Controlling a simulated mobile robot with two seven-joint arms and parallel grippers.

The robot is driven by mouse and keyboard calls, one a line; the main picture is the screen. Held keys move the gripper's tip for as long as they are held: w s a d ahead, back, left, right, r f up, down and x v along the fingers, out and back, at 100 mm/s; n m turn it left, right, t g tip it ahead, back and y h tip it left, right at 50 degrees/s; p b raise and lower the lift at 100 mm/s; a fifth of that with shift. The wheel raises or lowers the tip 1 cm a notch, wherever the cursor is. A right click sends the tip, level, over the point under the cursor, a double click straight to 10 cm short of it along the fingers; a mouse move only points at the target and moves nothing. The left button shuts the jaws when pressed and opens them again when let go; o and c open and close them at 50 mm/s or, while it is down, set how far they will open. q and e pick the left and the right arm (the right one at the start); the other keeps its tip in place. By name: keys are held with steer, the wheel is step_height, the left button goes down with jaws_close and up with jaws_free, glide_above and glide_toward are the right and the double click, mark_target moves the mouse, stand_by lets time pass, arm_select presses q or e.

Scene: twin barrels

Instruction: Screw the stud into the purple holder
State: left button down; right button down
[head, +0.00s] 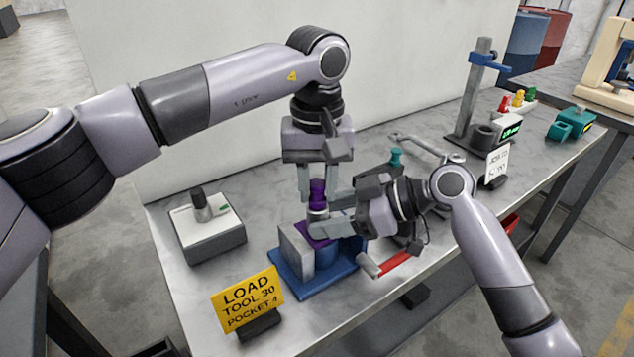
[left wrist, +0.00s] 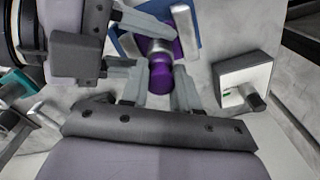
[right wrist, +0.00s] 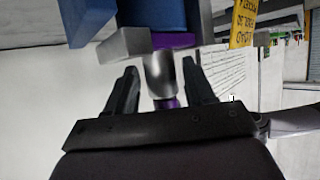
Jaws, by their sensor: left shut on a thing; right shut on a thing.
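A purple stud-like knob (head: 317,188) stands upright between the fingers of my left gripper (head: 317,196), which is shut on it from above. It also shows as a round purple end in the left wrist view (left wrist: 160,77). Below it is a bright metal section (right wrist: 160,72), then the purple holder body (head: 318,231), seated in a blue fixture (head: 291,281) with a grey jaw block (head: 296,250). My right gripper (head: 320,215) comes from the right and is shut at the metal section. The fingers partly hide the contact, and I cannot tell whether stud and holder threads are engaged.
A yellow sign (head: 248,301) and a grey box with a knob (head: 210,238) stand to the left. A wrench (head: 428,146) and a post stand (head: 470,100) are at the right.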

arm_select(q)
steer(key=m, duration=0.7)
steer(key=shift+m, duration=0.3)
steer(key=c, duration=0.8)
jaws_free()
steer(key=shift+c, duration=0.2)
steer(key=shift+r, duration=0.15)
steer(key=shift+r, duration=2.15)
steer(key=shift+o, duration=0.4)
